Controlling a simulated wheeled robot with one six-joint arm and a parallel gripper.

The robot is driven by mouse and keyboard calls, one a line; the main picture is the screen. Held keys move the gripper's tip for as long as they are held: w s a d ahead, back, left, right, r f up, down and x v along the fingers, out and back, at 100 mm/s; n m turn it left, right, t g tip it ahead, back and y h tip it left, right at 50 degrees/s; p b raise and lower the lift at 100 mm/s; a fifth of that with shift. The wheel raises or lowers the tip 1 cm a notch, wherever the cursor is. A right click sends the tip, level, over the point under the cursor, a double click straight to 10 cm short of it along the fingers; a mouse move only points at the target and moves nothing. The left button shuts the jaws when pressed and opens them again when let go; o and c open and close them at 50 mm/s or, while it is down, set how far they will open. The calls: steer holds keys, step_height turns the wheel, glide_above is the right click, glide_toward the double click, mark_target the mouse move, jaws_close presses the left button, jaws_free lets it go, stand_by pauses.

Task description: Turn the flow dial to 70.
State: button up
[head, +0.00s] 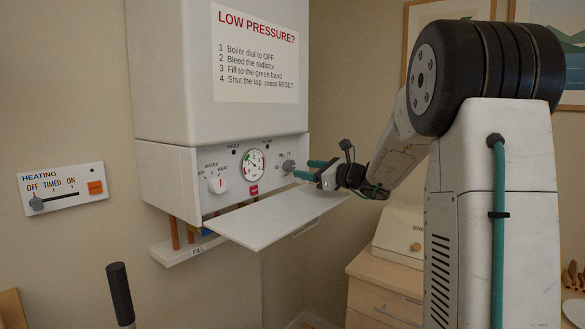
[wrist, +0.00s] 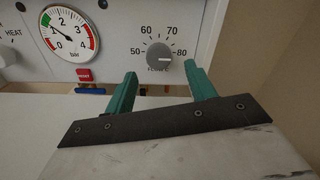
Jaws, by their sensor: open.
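The flow dial (wrist: 159,57) is a grey round knob on the white boiler panel, with 50, 60, 70 and 80 printed around it. Its white pointer line points right, close to the 80. In the head view the dial (head: 288,166) sits at the right end of the panel. My gripper (head: 304,168) is open just in front of it, its teal fingers pointing at the panel. In the wrist view my gripper (wrist: 161,72) has one finger at the dial's lower left and one at its lower right. The fingers look apart from the dial. The label under the dial is partly unclear.
The water/heat knob (head: 217,184), pressure gauge (head: 252,165) and red reset button (head: 253,190) are left of the dial. A white flap (head: 275,218) sticks out below the panel, under my gripper. A heating slider (head: 65,190) is on the left wall.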

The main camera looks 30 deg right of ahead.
mark_target(293, 167)
steer(key=x, duration=0.5)
steer(key=shift+w+a, duration=0.15)
steer(key=shift+w, duration=0.1)
steer(key=c, duration=1)
